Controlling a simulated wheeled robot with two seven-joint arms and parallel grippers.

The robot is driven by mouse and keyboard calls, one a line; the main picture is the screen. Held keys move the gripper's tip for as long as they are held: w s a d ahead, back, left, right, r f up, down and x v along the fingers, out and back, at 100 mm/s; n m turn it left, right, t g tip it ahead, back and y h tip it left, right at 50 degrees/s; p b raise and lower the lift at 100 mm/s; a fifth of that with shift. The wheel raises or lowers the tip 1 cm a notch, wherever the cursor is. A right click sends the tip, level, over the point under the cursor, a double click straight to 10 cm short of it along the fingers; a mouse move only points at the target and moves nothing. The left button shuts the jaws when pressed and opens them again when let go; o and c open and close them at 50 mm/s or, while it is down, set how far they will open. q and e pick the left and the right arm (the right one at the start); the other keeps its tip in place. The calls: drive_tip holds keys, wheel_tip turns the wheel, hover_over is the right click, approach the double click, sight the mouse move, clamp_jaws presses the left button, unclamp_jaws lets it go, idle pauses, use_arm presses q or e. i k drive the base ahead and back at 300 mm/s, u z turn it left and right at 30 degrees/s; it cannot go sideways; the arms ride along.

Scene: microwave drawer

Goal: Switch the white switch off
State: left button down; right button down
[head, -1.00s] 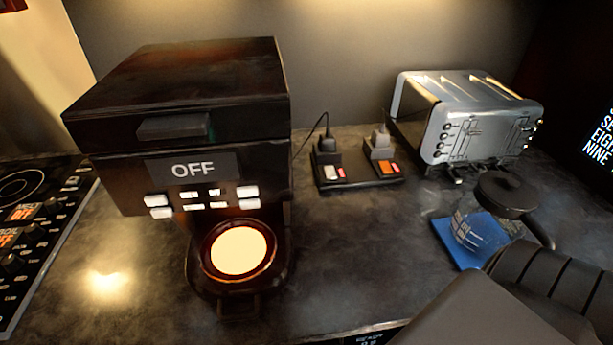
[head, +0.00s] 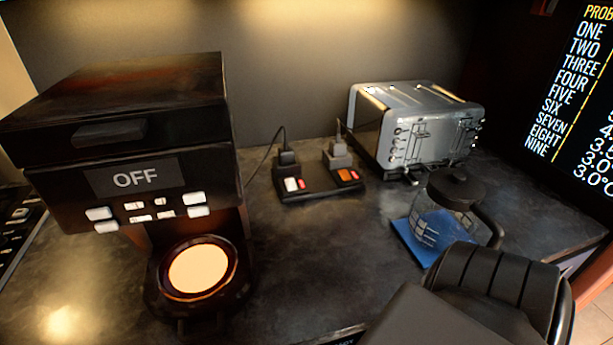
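The white switch (head: 291,184) is on the left part of a black power strip (head: 319,186) in the middle of the counter, with a small red piece beside it. An orange-red switch (head: 346,175) is on the right part of the strip. A black plug (head: 287,154) stands behind the white switch and a grey plug (head: 339,153) behind the orange-red one. Which way the white switch is tipped is too small to tell. A dark part of my arm shows at the lower right, well apart from the strip. Neither gripper's fingers are in view.
A black coffee machine (head: 120,130) reading OFF stands at the left. A silver toaster (head: 425,122) stands behind right. A glass jug (head: 438,225) with a black lid sits on a blue mat (head: 405,234). The counter (head: 310,260) before the strip is clear.

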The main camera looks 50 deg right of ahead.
sight(290, 183)
drive_tip(key=k, duration=0.4)
drive_tip(key=u, duration=0.6)
drive_tip(key=k, duration=1.2)
drive_tip(key=z, duration=2)
drive_tip(key=i, duration=0.5)
drive_tip(key=z, duration=0.1)
